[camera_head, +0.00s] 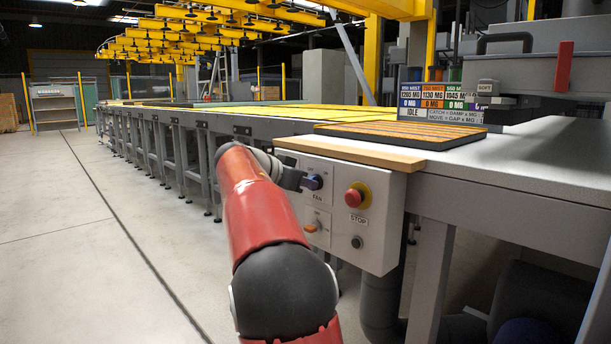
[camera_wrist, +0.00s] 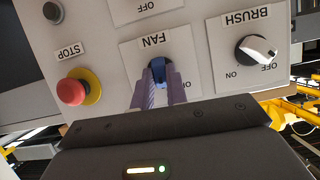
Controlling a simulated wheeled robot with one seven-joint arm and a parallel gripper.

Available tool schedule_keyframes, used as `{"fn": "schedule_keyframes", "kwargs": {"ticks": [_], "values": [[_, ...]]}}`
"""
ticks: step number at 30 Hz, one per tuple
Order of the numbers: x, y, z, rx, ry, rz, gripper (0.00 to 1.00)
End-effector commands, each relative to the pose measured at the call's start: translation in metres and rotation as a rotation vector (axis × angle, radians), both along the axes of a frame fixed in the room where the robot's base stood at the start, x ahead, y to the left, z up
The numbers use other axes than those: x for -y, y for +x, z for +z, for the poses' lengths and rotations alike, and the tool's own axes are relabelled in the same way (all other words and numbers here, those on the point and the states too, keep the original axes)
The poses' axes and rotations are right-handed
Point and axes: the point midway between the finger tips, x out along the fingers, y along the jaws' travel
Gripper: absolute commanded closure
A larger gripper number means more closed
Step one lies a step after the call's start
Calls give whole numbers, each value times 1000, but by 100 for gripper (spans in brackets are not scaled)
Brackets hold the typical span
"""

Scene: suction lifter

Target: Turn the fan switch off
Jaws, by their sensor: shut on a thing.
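The fan switch is a blue knob (camera_head: 314,182) on the grey control panel (camera_head: 378,240), above the label FAN. It also shows as a blue knob (camera_wrist: 158,68) in the wrist view, where the panel appears upside down. My gripper (camera_wrist: 157,88) is shut on the fan knob, with a finger on each side of it. In the head view, my gripper (camera_head: 302,182) reaches the panel from the left. The fingers hide part of the knob and its plate, so I cannot tell which setting it points to.
A red stop button (camera_head: 356,195) on a yellow ring sits right of the fan knob. An orange switch (camera_head: 312,228) is below it. The brush knob (camera_wrist: 256,49) is beside the fan plate in the wrist view. A wooden ledge (camera_head: 350,152) juts out above the panel.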

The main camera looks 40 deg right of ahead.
Motion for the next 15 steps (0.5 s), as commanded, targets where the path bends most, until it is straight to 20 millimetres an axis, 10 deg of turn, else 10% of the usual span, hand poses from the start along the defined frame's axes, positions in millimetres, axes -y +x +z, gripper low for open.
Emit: {"fn": "schedule_keyframes", "kwargs": {"ticks": [15], "values": [[-1, 5, 2, -484, -39, 1, 100]]}}
